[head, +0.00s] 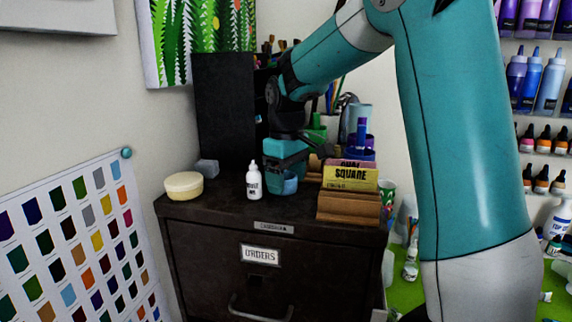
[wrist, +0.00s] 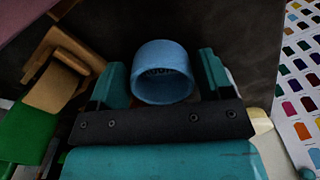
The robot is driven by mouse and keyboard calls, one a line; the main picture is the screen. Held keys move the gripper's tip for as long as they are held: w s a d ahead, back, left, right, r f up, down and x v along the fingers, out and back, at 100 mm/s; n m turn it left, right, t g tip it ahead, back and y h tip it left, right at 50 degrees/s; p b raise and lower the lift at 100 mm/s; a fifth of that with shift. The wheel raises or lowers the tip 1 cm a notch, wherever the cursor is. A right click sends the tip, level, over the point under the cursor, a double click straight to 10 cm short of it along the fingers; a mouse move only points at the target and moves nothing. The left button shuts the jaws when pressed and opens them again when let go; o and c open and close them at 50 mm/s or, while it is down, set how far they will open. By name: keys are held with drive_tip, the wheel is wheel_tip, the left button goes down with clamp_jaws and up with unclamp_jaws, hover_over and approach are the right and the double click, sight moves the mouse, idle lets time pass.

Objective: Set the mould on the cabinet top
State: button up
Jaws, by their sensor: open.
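In the wrist view the mould (wrist: 162,75) lies between the two open teal fingers of my gripper (wrist: 163,80), with a gap on each side. The fingers do not appear to press on it. In the head view my gripper hides the mould's upper part.
A white bottle (head: 254,182) stands just left of the mould. A cream tub (head: 184,186) and a grey block (head: 206,168) stand further left. A wooden holder (head: 347,207) with yellow and pink cards is close on the right. A tall black box (head: 222,105) stands behind.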

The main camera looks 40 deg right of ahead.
wheel_tip(320, 180, up, 12)
drive_tip(key=b, duration=0.2)
drive_tip(key=s+a+f+n+y, duration=0.2)
drive_tip(key=s+a+f, duration=0.5)
drive_tip(key=s+a, duration=0.4)
drive_tip(key=s+a+f+n+y, duration=0.1)
drive_tip(key=s+a+f+y, duration=0.1)
drive_tip(key=s+a+f, duration=0.6)
drive_tip(key=s+a, duration=0.3)
drive_tip(key=a, duration=0.1)
drive_tip(key=shift+s+a+n, duration=0.2)
drive_tip(key=shift+a+n, duration=0.1)
drive_tip(key=shift+n, duration=0.1)
